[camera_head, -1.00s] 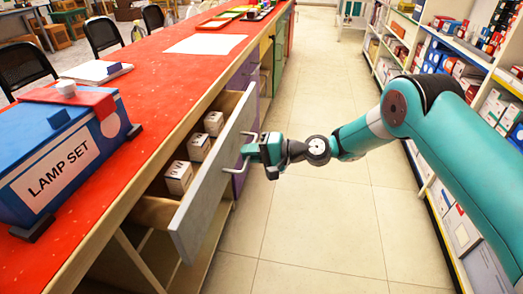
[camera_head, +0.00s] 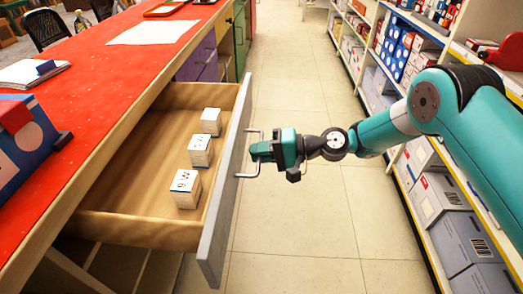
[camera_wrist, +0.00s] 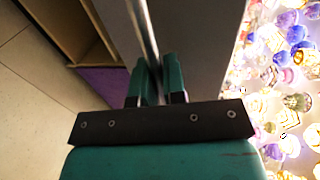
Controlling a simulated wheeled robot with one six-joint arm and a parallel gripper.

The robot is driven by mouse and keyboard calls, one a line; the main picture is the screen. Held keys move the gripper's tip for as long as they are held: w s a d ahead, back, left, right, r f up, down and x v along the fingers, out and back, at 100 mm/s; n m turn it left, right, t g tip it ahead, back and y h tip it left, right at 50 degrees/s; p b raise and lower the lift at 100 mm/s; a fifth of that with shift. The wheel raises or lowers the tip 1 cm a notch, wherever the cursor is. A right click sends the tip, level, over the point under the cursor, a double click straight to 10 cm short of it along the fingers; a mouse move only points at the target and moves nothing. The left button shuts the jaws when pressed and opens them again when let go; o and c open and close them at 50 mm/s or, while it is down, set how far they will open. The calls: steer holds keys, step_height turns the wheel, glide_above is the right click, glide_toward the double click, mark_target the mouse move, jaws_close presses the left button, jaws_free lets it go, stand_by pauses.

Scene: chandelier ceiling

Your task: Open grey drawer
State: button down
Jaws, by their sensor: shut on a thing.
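The grey drawer (camera_head: 226,190) stands pulled out from the red-topped counter, with its wooden inside in full view. Several small white boxes (camera_head: 200,152) stand in it along the grey front. My gripper (camera_head: 256,152) is at the drawer's metal handle (camera_head: 247,173) on the outer side of the front, shut on it. In the wrist view my gripper's two teal fingers (camera_wrist: 156,82) are on either side of the metal handle bar (camera_wrist: 146,30), beside the grey drawer front (camera_wrist: 205,50).
The red counter top (camera_head: 95,75) runs along the left, with a blue box (camera_head: 22,150) on it. Purple (camera_head: 198,60) and green drawers lie farther along. Stocked shelves (camera_head: 440,190) line the right. Tiled floor (camera_head: 290,220) lies clear between.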

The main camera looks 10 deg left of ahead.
steer(key=c, duration=1.2)
jaws_free()
steer(key=p+v, duration=0.1)
steer(key=v, duration=1.6)
steer(key=shift+d, duration=0.25)
